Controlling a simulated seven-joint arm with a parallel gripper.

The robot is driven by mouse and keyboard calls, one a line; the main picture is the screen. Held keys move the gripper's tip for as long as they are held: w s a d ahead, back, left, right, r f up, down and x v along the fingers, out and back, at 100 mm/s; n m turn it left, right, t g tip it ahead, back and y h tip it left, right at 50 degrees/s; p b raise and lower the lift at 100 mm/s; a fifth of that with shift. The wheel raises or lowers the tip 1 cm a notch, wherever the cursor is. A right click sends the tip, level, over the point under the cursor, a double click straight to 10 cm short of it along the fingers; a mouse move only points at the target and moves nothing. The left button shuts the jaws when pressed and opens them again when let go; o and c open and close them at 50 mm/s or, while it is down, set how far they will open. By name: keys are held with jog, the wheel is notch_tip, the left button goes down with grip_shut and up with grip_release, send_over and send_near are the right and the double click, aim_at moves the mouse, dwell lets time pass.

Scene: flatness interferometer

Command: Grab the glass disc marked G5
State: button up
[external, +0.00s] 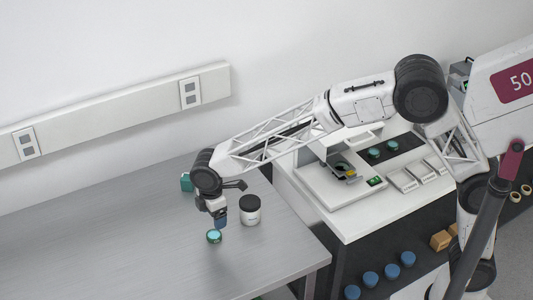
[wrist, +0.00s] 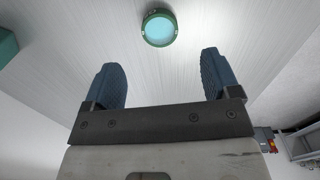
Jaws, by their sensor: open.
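A round pale-cyan glass disc in a green rim (external: 214,237) lies on the grey bench. It also shows in the wrist view (wrist: 159,28) at the top centre, beyond my fingertips. No G5 mark is readable on it. My gripper (external: 220,223) is just above and beside this disc in the external view. In the wrist view its two blue fingers (wrist: 161,70) are spread apart with nothing between them. Two similar teal discs (external: 375,153) (external: 391,145) sit on a dark strip on the white-topped station; their marks are too small to read.
A white jar with a black lid (external: 250,210) stands close to the right of my gripper. A teal box (external: 186,181) is behind it. An instrument with a green display (external: 340,172) and pale trays (external: 402,180) occupy the station. The bench's left side is clear.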

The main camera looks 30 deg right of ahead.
aim_at(215, 234)
jog(key=shift+f, duration=0.15)
jog(key=shift+f, duration=0.1)
jog(key=shift+f, duration=1.2)
jog(key=shift+f, duration=0.1)
jog(key=shift+f, duration=2.5)
jog(key=shift+c, duration=0.4)
jog(key=c, duration=0.9)
